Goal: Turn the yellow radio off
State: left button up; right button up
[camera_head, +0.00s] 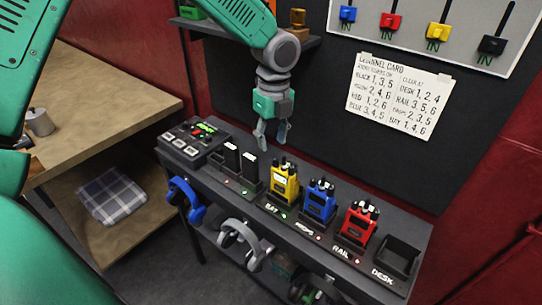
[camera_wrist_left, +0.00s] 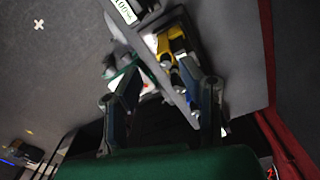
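The yellow radio (camera_head: 285,184) stands upright in a cradle on the dark shelf, behind a label that reads like BAY, with dark knobs on top. A small green light shows near that label. My left gripper (camera_head: 272,143) hangs above and slightly left of the yellow radio, apart from it, fingers pointing down, open and empty. In the left wrist view the two fingers (camera_wrist_left: 168,95) are spread, and a yellow body (camera_wrist_left: 171,42), likely the radio, shows beyond them. The radio's knob setting is too small to read. My right gripper is not in view.
A blue radio (camera_head: 319,201) and a red radio (camera_head: 357,224) stand right of the yellow one, then an empty cradle (camera_head: 398,257). Black units (camera_head: 240,163) and a button panel (camera_head: 193,143) are left. Headsets (camera_head: 244,243) hang in front. A channel card (camera_head: 400,95) is on the wall.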

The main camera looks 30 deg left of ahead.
aim_at(277, 161)
pick_arm(q)
jog(key=d+f, duration=0.1)
jog(key=f, duration=0.1)
jog(key=d+f, duration=0.1)
jog(key=f, duration=0.1)
jog(key=shift+d, duration=0.4)
jog(key=shift+s+d+f, duration=0.1)
jog(key=shift+d+f, duration=0.05)
jog(key=shift+f, duration=0.35)
jog(key=shift+a+f, duration=0.2)
jog(key=shift+a, duration=0.15)
jog(key=shift+a+f, duration=0.2)
jog(key=shift+a, duration=0.85)
jog(key=shift+c, duration=0.7)
grip_shut()
jog(key=shift+d, duration=0.8)
jog(key=shift+s+d+r, duration=0.1)
jog(key=shift+d, duration=0.1)
jog(key=shift+s+a, duration=0.1)
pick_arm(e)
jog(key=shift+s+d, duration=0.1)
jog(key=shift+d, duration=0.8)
